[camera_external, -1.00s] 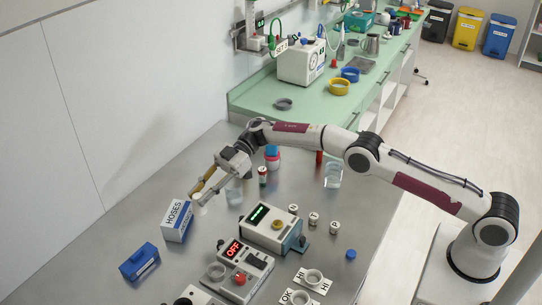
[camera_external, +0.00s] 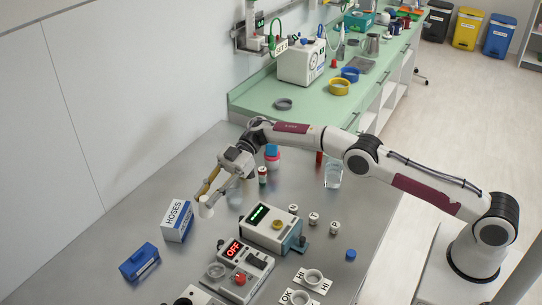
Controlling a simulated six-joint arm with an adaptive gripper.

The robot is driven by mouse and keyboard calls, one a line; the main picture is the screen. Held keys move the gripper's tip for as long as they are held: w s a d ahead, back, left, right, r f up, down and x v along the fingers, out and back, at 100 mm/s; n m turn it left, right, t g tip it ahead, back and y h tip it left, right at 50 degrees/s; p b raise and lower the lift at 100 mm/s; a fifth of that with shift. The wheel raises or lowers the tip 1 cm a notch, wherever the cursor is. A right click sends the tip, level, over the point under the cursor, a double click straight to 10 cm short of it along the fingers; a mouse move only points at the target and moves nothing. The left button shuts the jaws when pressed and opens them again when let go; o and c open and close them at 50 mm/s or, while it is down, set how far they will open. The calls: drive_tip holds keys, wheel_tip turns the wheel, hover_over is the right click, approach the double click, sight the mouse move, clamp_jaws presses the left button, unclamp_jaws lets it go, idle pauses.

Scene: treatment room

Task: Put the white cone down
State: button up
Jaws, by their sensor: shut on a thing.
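The white cone (camera_external: 206,207) is a small pale piece at the fingertips of my gripper (camera_external: 209,192). My gripper is shut on it, over the left part of the steel table, just right of the HOSES box. I cannot tell whether the cone's lower end touches the table or hangs a little above it.
The white and blue HOSES box (camera_external: 177,220) stands close to the left of the cone. A blue box (camera_external: 139,261) lies nearer the front. A device with an OFF display (camera_external: 245,256) and one with a green display (camera_external: 270,228) stand to the right.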

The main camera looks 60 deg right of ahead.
drive_tip(key=shift+s+f, duration=0.1)
drive_tip(key=shift+s, duration=0.2)
drive_tip(key=shift+f, duration=0.15)
idle(0.5)
drive_tip(key=shift+f, duration=3)
drive_tip(key=shift+f, duration=1.85)
drive_tip(key=shift+f, duration=0.65)
drive_tip(key=o, duration=0.7)
drive_tip(key=shift+o, duration=0.2)
drive_tip(key=shift+f, duration=0.1)
